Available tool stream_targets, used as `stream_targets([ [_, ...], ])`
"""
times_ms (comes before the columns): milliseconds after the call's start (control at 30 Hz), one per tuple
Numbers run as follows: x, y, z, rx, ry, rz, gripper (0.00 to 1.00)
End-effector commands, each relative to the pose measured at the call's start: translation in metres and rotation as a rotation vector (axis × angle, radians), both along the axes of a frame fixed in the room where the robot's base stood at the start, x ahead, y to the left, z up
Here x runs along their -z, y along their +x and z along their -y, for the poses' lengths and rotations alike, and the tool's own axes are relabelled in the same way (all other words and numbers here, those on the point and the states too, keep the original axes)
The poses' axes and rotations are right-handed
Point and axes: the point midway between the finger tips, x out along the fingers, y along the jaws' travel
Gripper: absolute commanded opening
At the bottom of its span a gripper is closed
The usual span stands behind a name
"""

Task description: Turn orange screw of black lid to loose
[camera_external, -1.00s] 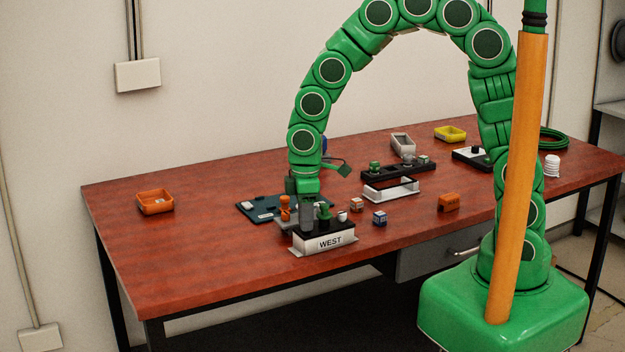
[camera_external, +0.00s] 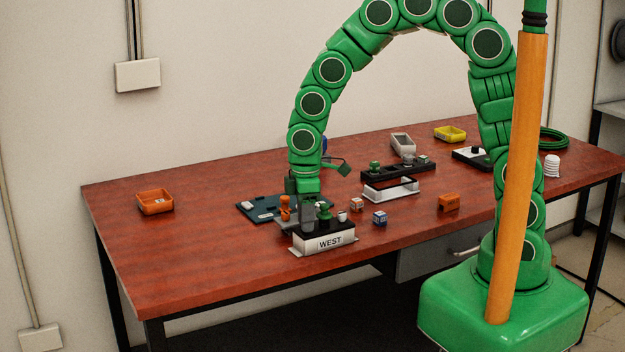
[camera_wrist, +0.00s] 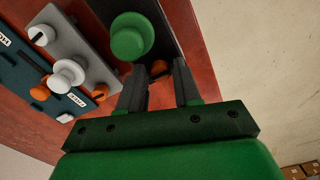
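The black lid (camera_external: 308,231) lies on the white box marked WEST (camera_external: 325,243) at the table's front. A green knob (camera_external: 325,212) stands on the lid; it shows large in the wrist view (camera_wrist: 130,36). The orange screw (camera_wrist: 158,68) is a small orange piece at the lid, seen between my fingertips in the wrist view. My gripper (camera_wrist: 160,70) points down over the lid with its two dark fingers apart, one on each side of the screw. I see no clear contact with it. In the external view the screw is hidden near my gripper (camera_external: 307,208).
A grey plate with an orange knob (camera_external: 285,202) and a white knob (camera_wrist: 70,73) lies beside the lid. A dark teal board (camera_external: 255,203) lies behind. Small cubes (camera_external: 380,218) sit to the right.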

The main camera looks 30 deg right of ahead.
Motion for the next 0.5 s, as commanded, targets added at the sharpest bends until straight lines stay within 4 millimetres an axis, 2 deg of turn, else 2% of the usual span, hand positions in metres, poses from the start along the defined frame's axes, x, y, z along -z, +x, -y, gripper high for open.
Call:
stream_targets([
  [267, -0.019, 0.001, -0.001, 0.0, 0.001, 0.003, 0.33],
  [500, -0.055, 0.0, -0.001, 0.0, 0.004, 0.003, 0.33],
])
